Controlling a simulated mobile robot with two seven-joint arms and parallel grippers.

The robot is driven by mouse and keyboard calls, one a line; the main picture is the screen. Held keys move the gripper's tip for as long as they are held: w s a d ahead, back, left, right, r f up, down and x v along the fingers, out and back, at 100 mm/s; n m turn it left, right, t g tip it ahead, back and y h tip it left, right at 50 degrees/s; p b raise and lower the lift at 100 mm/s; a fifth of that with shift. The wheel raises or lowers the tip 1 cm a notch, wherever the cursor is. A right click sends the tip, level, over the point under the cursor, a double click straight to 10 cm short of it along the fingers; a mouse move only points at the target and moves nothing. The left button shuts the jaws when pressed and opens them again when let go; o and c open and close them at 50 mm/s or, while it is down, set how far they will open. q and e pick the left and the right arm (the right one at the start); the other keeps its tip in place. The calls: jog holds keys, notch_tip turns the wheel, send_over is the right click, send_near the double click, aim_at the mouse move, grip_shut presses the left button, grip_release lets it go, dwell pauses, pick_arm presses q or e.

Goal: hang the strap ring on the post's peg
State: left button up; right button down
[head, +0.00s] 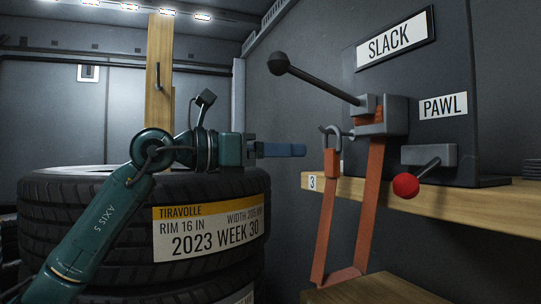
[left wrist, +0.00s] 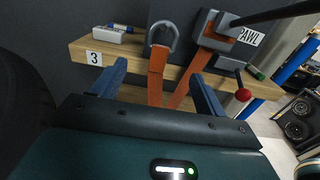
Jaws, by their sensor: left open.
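The strap ring is a grey metal loop (head: 330,138) at the top end of an orange strap (head: 325,215), in front of the ratchet (head: 382,117). It also shows in the left wrist view (left wrist: 163,33), upright and beyond my fingers. My left gripper (head: 303,150) is open and empty, its blue fingers pointing right at the ring, a short gap short of it. In the left wrist view the fingers (left wrist: 158,80) stand either side of the strap below the ring. The wooden post (head: 160,55) rises behind the tyres; a small dark peg (head: 158,75) shows on it. My right gripper is not in view.
Stacked tyres (head: 100,215) stand under my left arm. A wooden shelf edge (head: 450,203) marked 3 lies behind the strap. A black-knobbed lever (head: 315,82) reaches out above my gripper; a red knob (head: 405,185) juts out at right.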

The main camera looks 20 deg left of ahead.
aim_at(329, 150)
pick_arm(q)
jog(key=p+x, duration=0.1)
jog(key=x, duration=0.9)
jog(key=shift+w+d+p, duration=0.2)
jog(key=shift+d+p, duration=0.05)
jog(key=shift+p, duration=0.1)
jog(key=shift+w+d, duration=0.45)
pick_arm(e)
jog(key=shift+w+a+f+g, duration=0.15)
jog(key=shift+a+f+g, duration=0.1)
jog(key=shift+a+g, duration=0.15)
pick_arm(q)
jog(key=c, duration=1)
jog(key=shift+c, duration=0.2)
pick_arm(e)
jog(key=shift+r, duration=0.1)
pick_arm(q)
jog(key=shift+r, duration=0.15)
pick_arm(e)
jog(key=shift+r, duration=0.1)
